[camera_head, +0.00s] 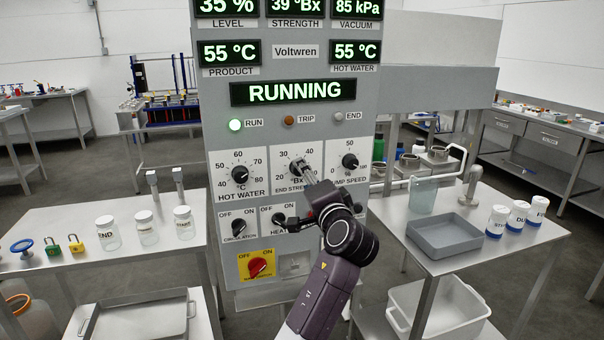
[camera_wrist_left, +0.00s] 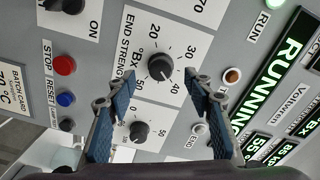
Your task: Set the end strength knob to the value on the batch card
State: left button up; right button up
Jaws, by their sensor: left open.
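The end strength knob (camera_wrist_left: 160,67) is black and round on a white dial plate marked in °Bx. Its pointer looks turned toward the 40 mark in the left wrist view. My left gripper (camera_wrist_left: 160,76) is open, with a blue-padded finger on either side of the knob; whether they touch it I cannot tell. In the head view my left gripper (camera_head: 305,172) reaches up to the panel and partly covers this dial. The batch card (camera_wrist_left: 12,88) shows only in part at the left edge of the left wrist view; its strength value is not readable. My right gripper is not in view.
The hot water knob (camera_head: 240,174) and pump speed knob (camera_head: 350,161) flank the dial. Below are circulation and heating switches and a red main switch (camera_head: 257,267). The display (camera_head: 295,91) reads RUNNING. Tables with jars (camera_head: 146,228) and a grey tray (camera_head: 443,236) stand either side.

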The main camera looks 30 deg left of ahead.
pick_arm(q)
jog(key=v, duration=0.8)
